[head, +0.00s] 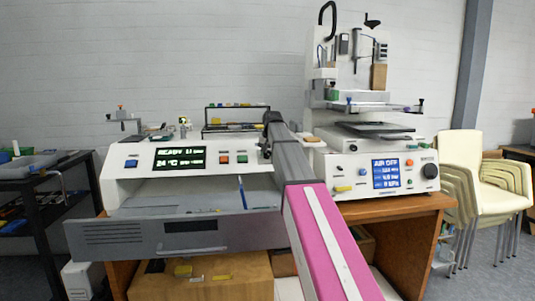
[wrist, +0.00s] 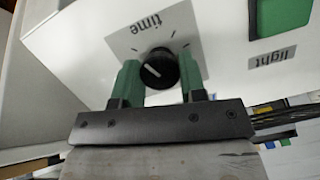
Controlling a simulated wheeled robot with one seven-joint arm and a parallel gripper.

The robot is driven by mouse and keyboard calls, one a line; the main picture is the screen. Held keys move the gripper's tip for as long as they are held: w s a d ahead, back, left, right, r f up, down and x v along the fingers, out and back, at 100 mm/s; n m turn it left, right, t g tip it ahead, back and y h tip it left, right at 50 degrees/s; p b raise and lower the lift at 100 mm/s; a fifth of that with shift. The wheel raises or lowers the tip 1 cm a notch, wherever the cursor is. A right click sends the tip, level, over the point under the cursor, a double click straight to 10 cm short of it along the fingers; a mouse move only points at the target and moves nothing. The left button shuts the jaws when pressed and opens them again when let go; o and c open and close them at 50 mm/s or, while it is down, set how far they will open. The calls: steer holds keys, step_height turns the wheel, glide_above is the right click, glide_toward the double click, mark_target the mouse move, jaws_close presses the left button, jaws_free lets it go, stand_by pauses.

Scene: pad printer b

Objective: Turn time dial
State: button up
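The time dial (wrist: 154,74) is a round black knob with a white pointer line. It sits on a grey plate marked "time" (wrist: 143,30), which appears upside down in the wrist view. My gripper (wrist: 160,66) has two green fingers, one on each side of the dial. The gaps are too small to tell whether the fingers touch it. In the head view, my grey and pink arm reaches to the right end of the left machine's panel (head: 135,170) and hides the dial and most of my gripper.
A green button (wrist: 283,13) with a "light" label (wrist: 272,57) is beside the dial. The left machine's display (head: 180,158) is lit. The pad printer (head: 347,150) with a blue display (head: 385,173) stands close on the right. Stacked chairs (head: 465,180) are farther right.

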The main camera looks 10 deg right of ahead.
steer(key=shift+n+h, duration=0.3)
steer(key=shift+n, duration=1)
steer(key=o, duration=0.9)
steer(key=v, duration=1.1)
steer(key=shift+w, duration=0.1)
